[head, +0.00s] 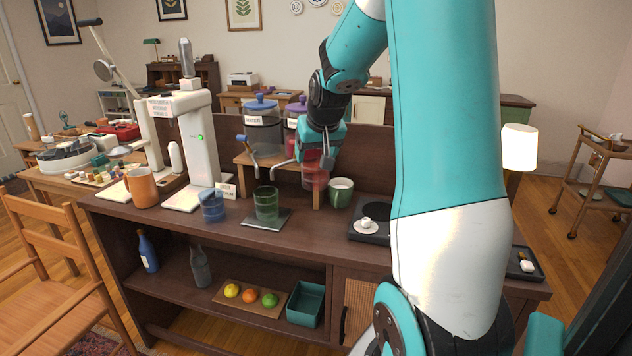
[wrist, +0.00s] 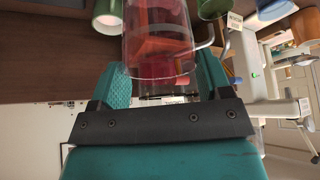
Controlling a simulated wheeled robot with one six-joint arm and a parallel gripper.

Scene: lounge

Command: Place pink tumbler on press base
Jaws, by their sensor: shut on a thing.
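My gripper (head: 318,162) is shut on the pink tumbler (head: 315,180), a clear reddish cup. It is above the counter, in front of the small wooden dispenser stand. In the wrist view the pink tumbler (wrist: 157,40) sits between the two teal fingers (wrist: 160,75). The white press (head: 197,150) stands to the left on the counter, with a flat white base (head: 184,200) at its foot. The press also shows at the right of the wrist view (wrist: 250,70). The tumbler is apart from the press base.
A blue tumbler (head: 212,208) stands right of the press base. A green tumbler (head: 266,204) stands on a dark square plate (head: 283,221). An orange mug (head: 142,188) is left of the base. Dispenser jars (head: 263,133) and a green mug (head: 341,192) are nearby.

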